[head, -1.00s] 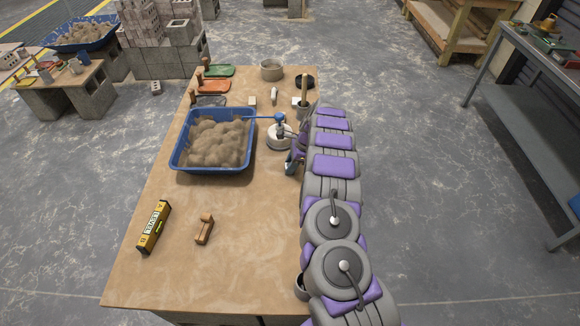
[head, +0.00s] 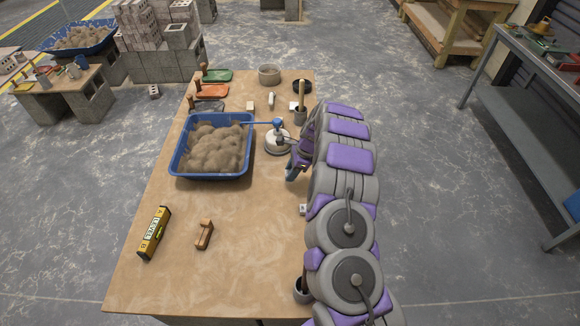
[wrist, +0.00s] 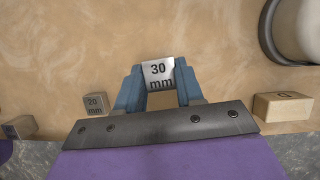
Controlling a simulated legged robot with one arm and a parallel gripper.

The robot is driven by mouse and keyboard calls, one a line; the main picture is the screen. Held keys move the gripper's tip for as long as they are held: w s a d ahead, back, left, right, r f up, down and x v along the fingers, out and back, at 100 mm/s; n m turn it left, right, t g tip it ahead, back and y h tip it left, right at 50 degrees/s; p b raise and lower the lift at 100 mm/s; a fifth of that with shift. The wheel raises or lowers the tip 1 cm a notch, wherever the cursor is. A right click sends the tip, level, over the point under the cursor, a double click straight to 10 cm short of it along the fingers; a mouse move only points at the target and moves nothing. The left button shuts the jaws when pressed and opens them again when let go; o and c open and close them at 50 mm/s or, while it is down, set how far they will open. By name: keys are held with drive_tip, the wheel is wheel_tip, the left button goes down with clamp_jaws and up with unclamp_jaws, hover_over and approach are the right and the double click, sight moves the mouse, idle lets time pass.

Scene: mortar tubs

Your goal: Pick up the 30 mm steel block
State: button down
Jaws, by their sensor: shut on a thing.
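The 30 mm steel block (wrist: 158,72) is a small grey cube with "30 mm" on its face. In the wrist view it sits between the two blue fingers of my gripper (wrist: 157,86), which is shut on it. In the head view my gripper (head: 290,174) is at the right edge of the wooden table (head: 250,270), and the held block is hidden there. I cannot tell how far the block is above the table. A smaller 20 mm block (wrist: 95,104) lies left of my gripper in the wrist view.
Another small block (wrist: 18,127) and a wooden block (wrist: 282,106) lie at either side in the wrist view. A blue tub (head: 178,165) of mortar, a round white-based device (head: 277,143), a yellow level (head: 154,233) and a wooden piece (head: 204,233) are on the table. The front middle is clear.

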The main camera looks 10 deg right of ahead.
drive_tip(key=shift+s+r+p, duration=0.2)
drive_tip(key=shift+s+p, duration=0.15)
drive_tip(key=shift+s, duration=1.6)
drive_tip(key=shift+s+r+p, duration=0.15)
drive_tip(key=shift+s+p, duration=0.15)
drive_tip(key=shift+s, duration=1.6)
drive_tip(key=shift+s+r+p, duration=0.2)
drive_tip(key=shift+s+p, duration=0.15)
drive_tip(key=shift+s, duration=1.6)
